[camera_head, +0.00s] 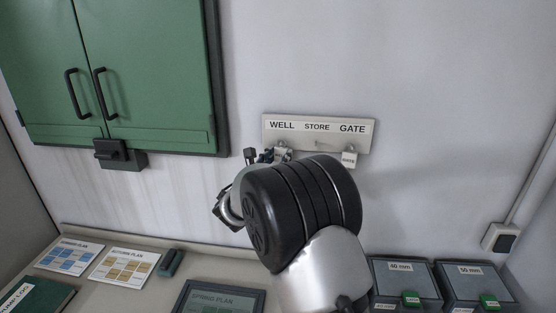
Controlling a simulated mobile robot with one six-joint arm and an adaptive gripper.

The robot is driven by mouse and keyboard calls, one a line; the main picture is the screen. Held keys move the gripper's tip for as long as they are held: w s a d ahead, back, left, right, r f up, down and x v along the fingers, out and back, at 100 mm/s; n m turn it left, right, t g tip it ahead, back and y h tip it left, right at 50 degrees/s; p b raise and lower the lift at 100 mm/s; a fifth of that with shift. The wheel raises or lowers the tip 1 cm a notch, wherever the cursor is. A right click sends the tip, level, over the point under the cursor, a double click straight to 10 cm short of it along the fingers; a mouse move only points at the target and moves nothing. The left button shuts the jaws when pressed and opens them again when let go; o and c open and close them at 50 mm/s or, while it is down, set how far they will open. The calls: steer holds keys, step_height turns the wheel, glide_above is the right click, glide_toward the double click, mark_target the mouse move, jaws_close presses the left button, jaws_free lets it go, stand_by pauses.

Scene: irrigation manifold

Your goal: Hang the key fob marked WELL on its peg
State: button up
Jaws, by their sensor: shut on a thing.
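The peg board (364,128) is on the wall, with the labels WELL, STORE and GATE from left to right. A small pale fob (283,153) shows just under the WELL label; its marking is too small to read. My gripper (268,156) is shut on this fob, close in front of the board's left end. My wrist hides most of the jaws and the area below the board. I cannot tell whether the fob touches the WELL peg, which is hidden. Another pale fob (349,158) hangs under the GATE label.
A green cabinet (150,70) with a dark latch block (120,153) is on the wall to the left. Below, the counter holds plan cards (124,268), a framed plan (220,299) and two grey boxes (405,278).

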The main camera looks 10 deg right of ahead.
steer(key=o, duration=1)
steer(key=shift+o, duration=0.2)
steer(key=v, duration=1.2)
steer(key=s+d+m+g+b, duration=0.1)
steer(key=s+d+m+g, duration=0.9)
steer(key=s+d+m, duration=0.6)
steer(key=s+f+m+g+y+b, duration=0.1)
steer(key=s+f+m+y, duration=0.15)
steer(key=s, duration=0.55)
steer(key=s+f+m+g+y, duration=0.15)
steer(key=s+m, duration=0.25)
steer(key=s, duration=0.4)
steer(key=s+a+f+m+t+y, duration=0.2)
steer(key=s+a+m+y, duration=0.3)
steer(key=s+a+m, duration=0.2)
steer(key=shift+a+f+y+b, duration=0.25)
steer(key=shift+a+y+b, duration=0.2)
steer(key=shift+a, duration=0.7)
